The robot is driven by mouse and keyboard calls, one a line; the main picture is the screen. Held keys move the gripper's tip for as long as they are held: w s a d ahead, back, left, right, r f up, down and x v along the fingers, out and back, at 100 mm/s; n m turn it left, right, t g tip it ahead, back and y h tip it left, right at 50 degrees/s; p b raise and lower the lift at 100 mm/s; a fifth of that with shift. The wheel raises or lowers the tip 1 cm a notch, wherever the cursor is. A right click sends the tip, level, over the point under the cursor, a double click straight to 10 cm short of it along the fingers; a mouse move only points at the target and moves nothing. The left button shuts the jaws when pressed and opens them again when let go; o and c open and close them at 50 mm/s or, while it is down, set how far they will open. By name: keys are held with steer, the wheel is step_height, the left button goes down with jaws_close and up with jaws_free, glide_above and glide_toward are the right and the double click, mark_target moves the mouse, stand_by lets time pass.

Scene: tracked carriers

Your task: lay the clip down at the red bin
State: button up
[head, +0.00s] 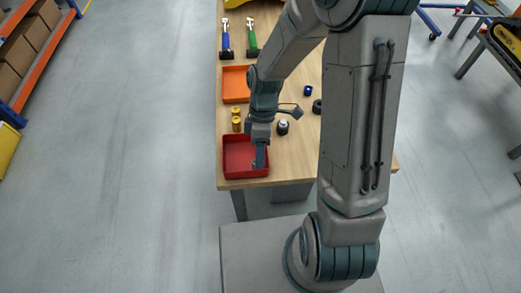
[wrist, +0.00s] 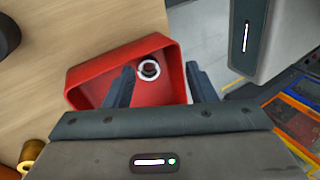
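The red bin (head: 232,173) stands at the near left corner of the wooden table, and it also shows in the wrist view (wrist: 90,75). My gripper (head: 260,163) points down at the bin's right part. In the wrist view its two dark fingers (wrist: 159,68) are spread wide apart, with nothing visibly pinched between them. I cannot tell whether this is the clip. No other clip is recognisable.
An orange tray (head: 236,97) lies farther back on the table (head: 267,178). Brass-coloured cylinders (head: 236,119) stand between tray and bin. A black-and-silver piece (head: 283,127) stands right of my gripper.

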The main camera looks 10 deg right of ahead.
steer(key=shift+r, duration=0.1)
steer(key=b+v, duration=0.1)
steer(key=v, duration=1.2)
steer(key=shift+w+r, duration=0.25)
steer(key=shift+r, duration=0.05)
steer(key=s+d+r+m+t, duration=0.3)
steer(key=s+m, duration=0.3)
steer(key=m, duration=0.2)
steer(key=s+d+r+m+t+h, duration=0.1)
steer(key=s+d+r+m+t, duration=0.3)
steer(key=s+d+m+t, duration=0.1)
steer(key=shift+s+m, duration=0.6)
steer(key=shift+m, duration=0.8)
steer(key=shift+r, duration=0.1)
steer(key=c, duration=0.3)
